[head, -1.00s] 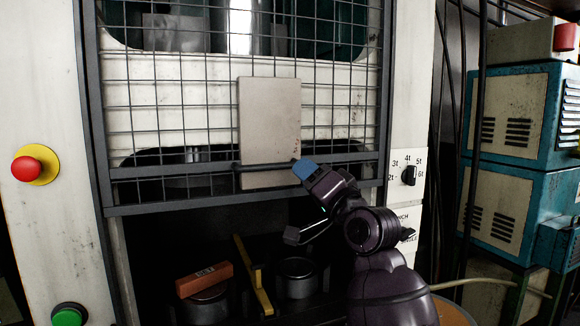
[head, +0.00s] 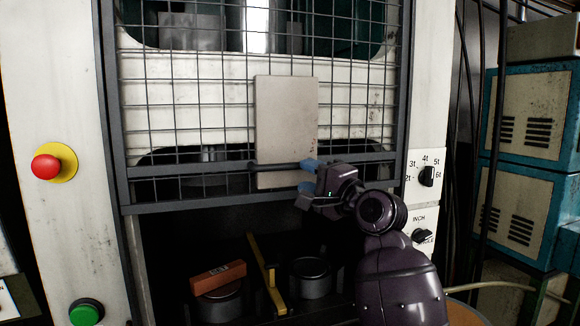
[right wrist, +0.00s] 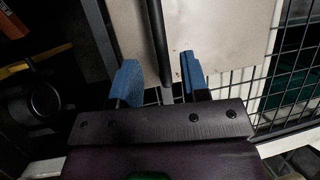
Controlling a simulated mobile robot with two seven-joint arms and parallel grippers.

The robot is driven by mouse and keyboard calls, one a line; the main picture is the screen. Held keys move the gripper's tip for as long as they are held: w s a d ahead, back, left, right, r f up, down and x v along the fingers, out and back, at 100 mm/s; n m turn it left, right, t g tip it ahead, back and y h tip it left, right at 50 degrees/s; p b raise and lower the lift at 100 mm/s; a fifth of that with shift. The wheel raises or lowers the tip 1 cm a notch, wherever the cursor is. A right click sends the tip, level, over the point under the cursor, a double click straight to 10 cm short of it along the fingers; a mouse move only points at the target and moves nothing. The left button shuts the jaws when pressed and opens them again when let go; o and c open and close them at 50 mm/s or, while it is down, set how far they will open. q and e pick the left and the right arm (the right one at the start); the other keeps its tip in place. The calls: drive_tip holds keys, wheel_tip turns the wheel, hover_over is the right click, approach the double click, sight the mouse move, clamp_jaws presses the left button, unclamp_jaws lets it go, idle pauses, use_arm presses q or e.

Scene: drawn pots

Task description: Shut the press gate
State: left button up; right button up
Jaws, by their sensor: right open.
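The press gate (head: 212,204) is a dark frame with wire mesh and a pale plate (head: 285,122) on it. It hangs raised, with the dark press opening below its bottom rail. A dark handle bar (head: 268,167) runs across the plate's lower part. My right gripper (head: 308,176) has blue fingertips and is open at the bar's right end, one finger above and one below. In the right wrist view, the bar (right wrist: 157,45) runs between the spread fingers of the gripper (right wrist: 161,76); I see no grip on it. My left gripper is not in view.
Under the gate are an orange-brown brick (head: 218,276) on a round block, a yellow bar (head: 266,272) and a dark cylinder (head: 310,279). A red button (head: 46,167) and a green button (head: 86,313) are at left. Dials (head: 427,176) are at right.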

sight(292, 168)
drive_tip(key=shift+x, duration=3.1)
clamp_jaws()
